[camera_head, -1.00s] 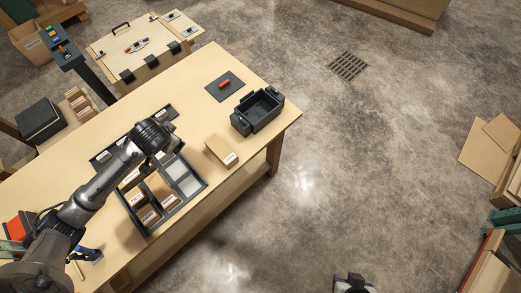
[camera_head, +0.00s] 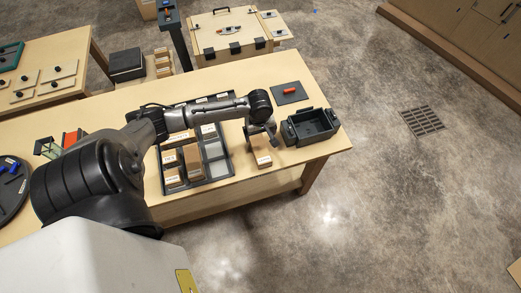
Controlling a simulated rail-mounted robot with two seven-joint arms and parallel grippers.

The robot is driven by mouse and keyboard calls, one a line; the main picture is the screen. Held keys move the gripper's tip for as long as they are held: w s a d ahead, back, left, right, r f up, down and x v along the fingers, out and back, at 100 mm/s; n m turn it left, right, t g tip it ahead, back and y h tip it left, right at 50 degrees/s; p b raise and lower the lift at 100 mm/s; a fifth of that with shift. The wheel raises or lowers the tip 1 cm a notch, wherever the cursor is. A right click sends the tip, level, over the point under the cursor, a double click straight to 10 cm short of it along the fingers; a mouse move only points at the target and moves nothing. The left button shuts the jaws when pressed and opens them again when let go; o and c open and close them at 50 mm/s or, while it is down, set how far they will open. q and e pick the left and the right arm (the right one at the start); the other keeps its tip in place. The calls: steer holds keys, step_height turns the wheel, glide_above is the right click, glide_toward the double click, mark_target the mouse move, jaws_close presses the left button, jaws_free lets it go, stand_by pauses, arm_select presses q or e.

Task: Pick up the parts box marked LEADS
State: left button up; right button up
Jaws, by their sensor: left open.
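A small cardboard parts box (camera_head: 261,154) with a white label stands alone on the bench, right of the dark divided tray (camera_head: 213,177). Several similar brown boxes (camera_head: 172,176) with labels sit in the tray's left compartments. The labels are too small to read, so I cannot tell which box is marked LEADS. My left gripper (camera_head: 261,133) is open and points down at the lone box. It is just above or around the top of the box; contact cannot be made out. My right gripper is not in view.
A dark open bin (camera_head: 314,128) stands close right of the lone box, near the bench's right end. A red part lies on a dark mat (camera_head: 289,92) behind it. Two of the tray's right compartments look empty. Open floor lies beyond the bench's front edge.

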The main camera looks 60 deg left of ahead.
mark_target(260, 147)
arm_select(q)
step_height(260, 147, down, 12)
steer(key=shift+f+b, duration=0.15)
steer(key=shift+b, duration=0.3)
steer(key=shift+c, duration=0.3)
steer(key=c, duration=1)
